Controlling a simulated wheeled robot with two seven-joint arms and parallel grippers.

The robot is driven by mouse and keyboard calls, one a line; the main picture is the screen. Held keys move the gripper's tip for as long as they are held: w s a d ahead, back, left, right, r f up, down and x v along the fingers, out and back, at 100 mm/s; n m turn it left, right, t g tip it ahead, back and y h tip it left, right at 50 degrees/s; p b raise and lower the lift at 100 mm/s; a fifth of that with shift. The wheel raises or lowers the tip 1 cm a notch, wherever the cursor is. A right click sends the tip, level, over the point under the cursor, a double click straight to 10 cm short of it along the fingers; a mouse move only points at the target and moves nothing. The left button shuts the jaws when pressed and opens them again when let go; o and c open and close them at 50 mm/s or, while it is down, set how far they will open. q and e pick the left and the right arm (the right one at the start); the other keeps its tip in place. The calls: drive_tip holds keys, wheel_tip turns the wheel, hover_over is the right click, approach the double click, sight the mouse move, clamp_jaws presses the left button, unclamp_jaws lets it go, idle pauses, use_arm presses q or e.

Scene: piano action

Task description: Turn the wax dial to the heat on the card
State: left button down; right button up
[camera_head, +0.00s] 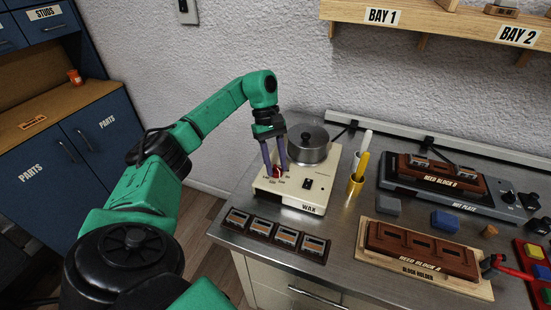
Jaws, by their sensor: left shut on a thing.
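The wax heater (303,199) is a cream box with "WAX" lettering on its front, standing at the left of the steel worktop. Its red wax dial (277,173) is on the top face at the left, mostly covered by my fingers. My left gripper (275,171) points down and is shut on the dial. The dial's pointer and the small scale marks are too small to read. A dark switch (307,184) sits right of the dial. A lidded metal pot (309,145) stands at the back of the heater. I cannot make out a heat card. My right gripper is not in view.
A tray of dark blocks (275,236) lies in front of the heater.

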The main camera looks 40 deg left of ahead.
use_arm(q)
drive_tip(key=m+g+y, duration=0.1)
drive_tip(key=m, duration=0.3)
drive_tip(key=shift+w+m, duration=0.1)
drive_tip(key=shift+m, duration=0.2)
drive_tip(key=m, duration=0.2)
drive_tip(key=m+g+y, duration=0.1)
drive_tip(key=m, duration=0.1)
drive_tip(key=shift+d+m+y+p, duration=0.15)
drive_tip(key=shift+m+y+p, duration=0.15)
drive_tip(key=shift+m+p, duration=0.1)
drive_tip(key=shift+c, duration=2.4)
unclamp_jaws()
drive_tip(key=shift+w, duration=0.1)
